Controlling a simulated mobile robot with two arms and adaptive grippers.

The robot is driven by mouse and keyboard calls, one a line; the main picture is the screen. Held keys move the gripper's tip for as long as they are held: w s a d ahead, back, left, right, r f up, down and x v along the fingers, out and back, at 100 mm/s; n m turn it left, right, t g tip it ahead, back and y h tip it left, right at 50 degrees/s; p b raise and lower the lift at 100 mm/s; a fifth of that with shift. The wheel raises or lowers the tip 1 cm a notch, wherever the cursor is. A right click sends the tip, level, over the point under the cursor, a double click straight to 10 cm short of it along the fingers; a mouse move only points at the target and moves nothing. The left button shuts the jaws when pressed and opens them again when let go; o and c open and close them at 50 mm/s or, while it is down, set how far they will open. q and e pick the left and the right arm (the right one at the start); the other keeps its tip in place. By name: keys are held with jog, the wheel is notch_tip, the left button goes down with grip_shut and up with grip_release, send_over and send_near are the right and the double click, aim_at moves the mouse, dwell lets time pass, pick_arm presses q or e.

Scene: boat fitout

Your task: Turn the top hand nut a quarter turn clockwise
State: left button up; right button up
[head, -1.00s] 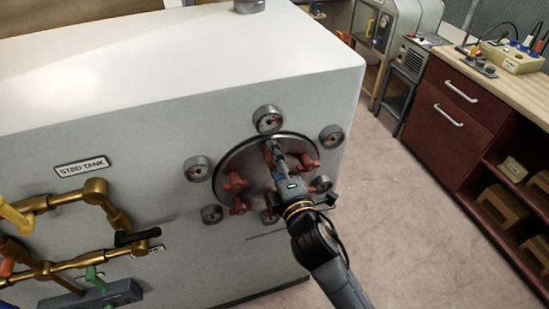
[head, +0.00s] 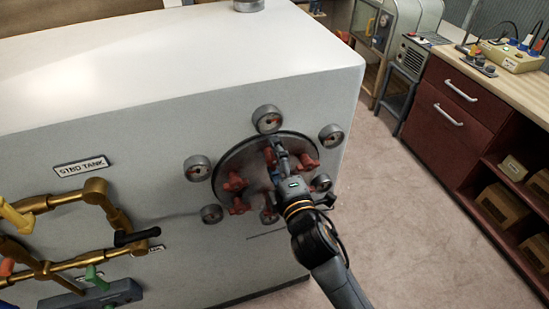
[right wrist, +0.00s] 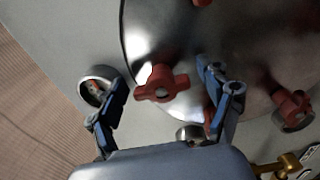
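A round metal plate (head: 225,160) on the white tank's side carries several red hand nuts. The top hand nut (head: 270,155) shows just left of my right gripper (head: 281,150), partly covered by it. Another red nut (head: 306,160) is to its right, and two more are at the plate's left. In the right wrist view my right gripper (right wrist: 165,108) has its fingers wide apart. A red nut (right wrist: 161,87) shows between them, apart from both fingers; I cannot tell for certain which nut it is. Another red piece is partly hidden behind the right-hand finger. My left gripper is not in view.
Round gauges ring the plate, including the top gauge (head: 268,119) and upper right gauge (head: 331,135). Brass pipes (head: 70,199) with coloured handles are at the left. A dark red cabinet (head: 455,110) stands at the right, with clear floor (head: 410,220) between.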

jog(key=v, duration=1.2)
dwell(0.3)
